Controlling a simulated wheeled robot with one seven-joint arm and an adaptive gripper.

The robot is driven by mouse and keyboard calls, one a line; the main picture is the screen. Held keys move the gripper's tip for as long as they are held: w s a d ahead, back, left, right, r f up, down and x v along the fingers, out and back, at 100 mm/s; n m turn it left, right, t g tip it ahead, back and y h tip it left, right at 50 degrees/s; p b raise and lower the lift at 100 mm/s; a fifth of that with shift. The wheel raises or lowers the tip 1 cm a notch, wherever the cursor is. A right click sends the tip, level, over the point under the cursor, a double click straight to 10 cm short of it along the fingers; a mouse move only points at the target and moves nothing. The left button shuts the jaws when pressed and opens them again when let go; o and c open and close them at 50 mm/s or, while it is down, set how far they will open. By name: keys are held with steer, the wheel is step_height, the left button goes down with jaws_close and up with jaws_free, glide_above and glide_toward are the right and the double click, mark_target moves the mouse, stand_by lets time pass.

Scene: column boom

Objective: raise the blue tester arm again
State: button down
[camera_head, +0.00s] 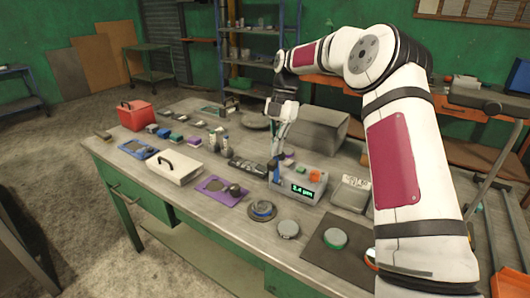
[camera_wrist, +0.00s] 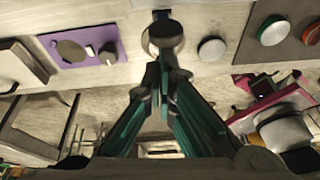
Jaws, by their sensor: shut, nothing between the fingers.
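The tester (camera_head: 305,188) is a light grey box with a lit green display near the middle of the bench, in the head view. An orange block (camera_head: 315,176) sits on its right part. A small dark blue piece (camera_head: 275,171), which looks like the tester arm, shows at its left side; its exact tilt is too small to tell. My gripper (camera_head: 276,154) points down directly above that blue piece, fingers together and empty; whether they touch it is unclear. In the wrist view my shut fingertips (camera_wrist: 165,58) overlap a round dish (camera_wrist: 163,36); the tester is mostly out of view.
A purple tray (camera_head: 222,187), a grey puck (camera_head: 288,229) and a dark mat (camera_head: 322,254) with a green-topped puck (camera_head: 335,238) lie in front. A white case (camera_head: 175,166) stands left, a grey tray (camera_head: 350,193) right, and a large grey block (camera_head: 318,131) behind.

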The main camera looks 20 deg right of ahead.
steer(key=shift+w+d+f+b, duration=0.2)
steer(key=shift+w+d+b, duration=0.35)
steer(key=shift+d+b, duration=0.2)
steer(key=shift+w+d+f+b, duration=0.25)
steer(key=shift+w+d+b, duration=0.35)
steer(key=shift+d, duration=0.15)
steer(key=shift+w+d+f+b, duration=0.2)
steer(key=shift+w+d+b, duration=0.3)
steer(key=shift+d+b, duration=0.25)
steer(key=shift+r, duration=0.1)
steer(key=v, duration=0.7)
steer(key=shift+r, duration=0.2)
